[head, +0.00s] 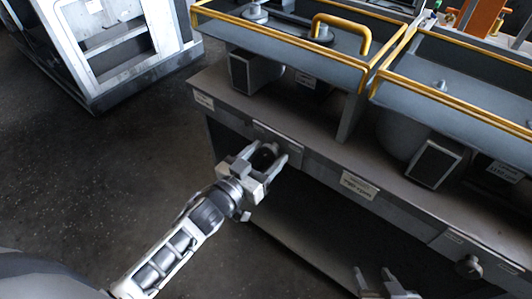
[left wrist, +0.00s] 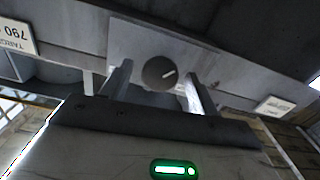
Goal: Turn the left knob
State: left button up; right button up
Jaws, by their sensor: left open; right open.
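The left knob (head: 265,157) is a dark round knob on the front panel of the grey bench. My left gripper (head: 266,154) is open, with one finger on each side of the knob. In the left wrist view the fingers of my left gripper (left wrist: 157,70) flank the knob with gaps on both sides; contact is not visible. My right gripper (head: 387,278) is open and empty at the bottom edge, below the bench front.
A second dark knob (head: 469,266) sits further right on the same panel. A white label (head: 360,186) lies between the knobs. Yellow-railed trays (head: 290,40) stand above the bench top. Open floor (head: 120,160) lies to the left.

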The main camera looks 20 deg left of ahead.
pick_arm(q)
jog(key=shift+w, duration=0.25)
jog(key=c, duration=1)
jog(key=shift+o, duration=0.2)
jog(key=shift+m, duration=0.4)
jog(key=m, duration=0.2)
jog(key=shift+d+m, duration=0.1)
jog(key=shift+m, duration=2.2)
